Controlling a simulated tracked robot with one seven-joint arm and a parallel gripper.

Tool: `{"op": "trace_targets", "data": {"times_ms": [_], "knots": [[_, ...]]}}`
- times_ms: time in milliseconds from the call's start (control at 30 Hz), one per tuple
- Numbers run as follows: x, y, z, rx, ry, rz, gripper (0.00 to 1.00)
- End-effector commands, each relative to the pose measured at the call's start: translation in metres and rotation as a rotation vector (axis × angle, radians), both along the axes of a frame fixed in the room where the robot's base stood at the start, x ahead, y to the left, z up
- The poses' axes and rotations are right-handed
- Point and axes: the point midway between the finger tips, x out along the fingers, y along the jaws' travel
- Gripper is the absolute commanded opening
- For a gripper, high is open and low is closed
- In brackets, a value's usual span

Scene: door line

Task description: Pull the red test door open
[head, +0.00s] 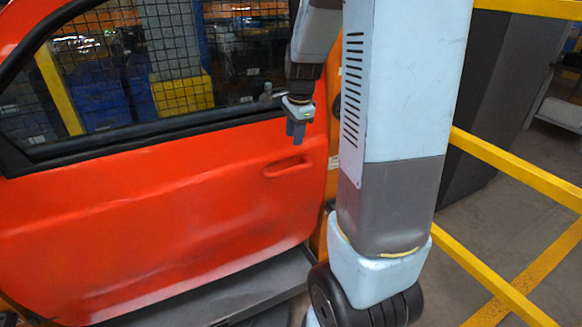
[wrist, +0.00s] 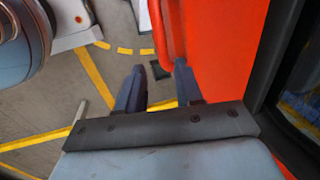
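The red door (head: 190,215) fills the left of the head view and appears to sit flush beside its orange frame. Its red pull handle (head: 288,166) is near the right edge, below the window. My gripper (head: 297,140) points down just above the handle, in front of the door. In the wrist view, my gripper (wrist: 157,68) has its two dark fingers apart with floor showing between them. The handle (wrist: 165,30) appears beyond the fingertips, closest to the right finger. The door panel (wrist: 215,45) is right of that finger. I cannot tell whether a finger touches the handle.
My own arm column blocks part of the head view. Yellow rails (head: 515,170) and a dark grey cabinet (head: 505,75) stand at the right. A dark sill (head: 215,300) runs below the door. Blue and yellow crates (head: 183,93) show through the window mesh.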

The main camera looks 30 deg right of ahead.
Motion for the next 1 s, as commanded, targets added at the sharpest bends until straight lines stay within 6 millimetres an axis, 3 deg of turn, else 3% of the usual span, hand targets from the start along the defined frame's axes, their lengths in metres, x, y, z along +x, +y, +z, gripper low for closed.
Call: {"op": "trace_targets", "data": {"times_ms": [167,700,1000], "knots": [[0.003,-0.001,-0.015,0.001,0.004,-0.006,0.36],[0.019,-0.001,-0.1,0.002,0.005,-0.005,0.36],[0.025,-0.001,-0.13,0.001,0.003,-0.004,0.36]]}}
